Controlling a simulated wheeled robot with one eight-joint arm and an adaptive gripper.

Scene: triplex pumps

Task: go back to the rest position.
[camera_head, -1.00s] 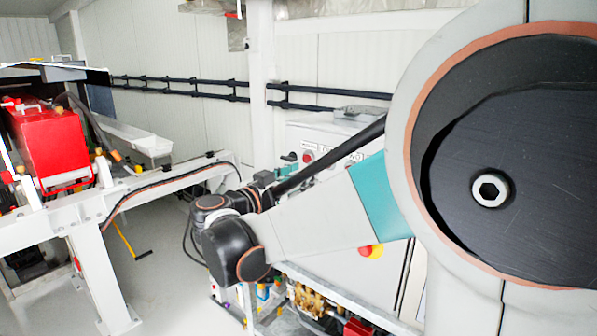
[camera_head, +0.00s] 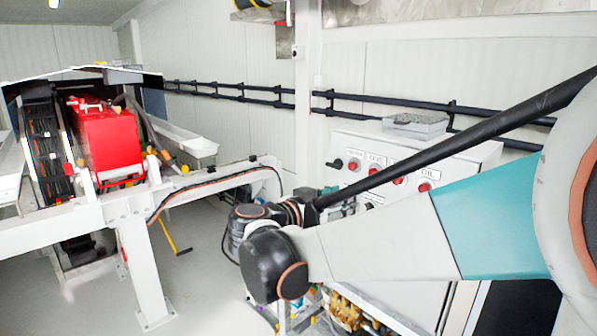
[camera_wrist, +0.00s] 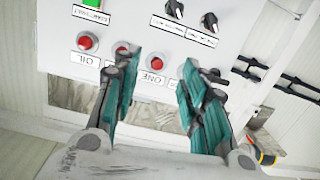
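My gripper (camera_wrist: 163,80) shows in the wrist view with its two teal-padded fingers apart and nothing between them. Beyond the fingers is the white control panel (camera_wrist: 130,15), with red buttons and labels such as "OIL" and "ONE". The fingers overlap part of the panel in that picture; I cannot tell whether they touch it. In the head view my arm reaches from the right edge to the middle, bent at a dark wrist joint. The control panel (camera_head: 345,138) stands behind it, partly covered by the arm. The gripper's fingers are not clear in the head view.
A red pump unit (camera_head: 108,140) sits on a white steel frame (camera_head: 140,270) at left. A white trough (camera_head: 185,138) lies behind it. Brass fittings (camera_head: 345,310) are low beneath my arm. Black pipes (camera_head: 230,92) run along the back wall. Grey floor (camera_head: 205,275) shows between frame and arm.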

